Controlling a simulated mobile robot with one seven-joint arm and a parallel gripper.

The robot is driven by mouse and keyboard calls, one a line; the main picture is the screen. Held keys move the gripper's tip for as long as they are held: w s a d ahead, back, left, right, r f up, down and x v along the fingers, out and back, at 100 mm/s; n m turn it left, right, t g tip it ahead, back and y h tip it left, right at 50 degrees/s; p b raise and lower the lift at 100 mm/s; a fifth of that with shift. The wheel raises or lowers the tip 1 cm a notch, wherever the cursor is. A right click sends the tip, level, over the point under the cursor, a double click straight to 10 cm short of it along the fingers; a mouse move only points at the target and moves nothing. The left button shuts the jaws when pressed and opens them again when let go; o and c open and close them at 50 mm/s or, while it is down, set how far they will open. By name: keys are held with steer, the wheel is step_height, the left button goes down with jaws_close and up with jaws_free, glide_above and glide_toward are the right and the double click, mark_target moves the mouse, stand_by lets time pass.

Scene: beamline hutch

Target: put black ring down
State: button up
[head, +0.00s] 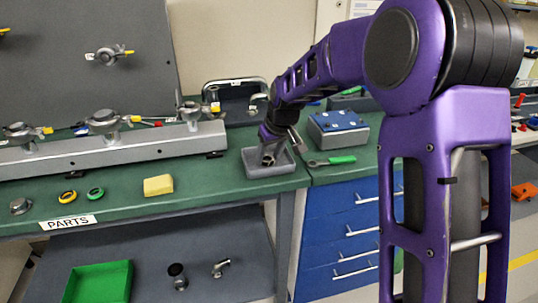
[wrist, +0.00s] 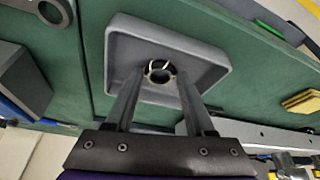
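A small dark ring (wrist: 159,79) shows in the wrist view, over the inside of the shallow grey tray (wrist: 220,52). It sits between the two fingertips of my gripper (wrist: 160,74) and spans the gap between them. My gripper looks shut on it. Thin pale curved edges show at the ring's far side; I cannot tell what they belong to. In the head view my gripper (head: 268,154) points down into the grey tray (head: 270,171) on the green bench, and the ring is too small to make out there. I cannot tell whether the ring touches the tray floor.
Right of the tray are a green-handled tool (head: 335,160) and a blue-topped grey block (head: 338,128). A grey rail (head: 150,147) with metal fittings runs behind.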

steer(key=o, duration=0.3)
steer(key=shift+r, duration=0.1)
steer(key=shift+r, duration=0.3)
steer(key=p+v, duration=0.2)
steer(key=v, duration=0.9)
steer(key=shift+r, duration=0.25)
steer(key=shift+s+d, duration=0.1)
steer(key=shift+s, duration=0.05)
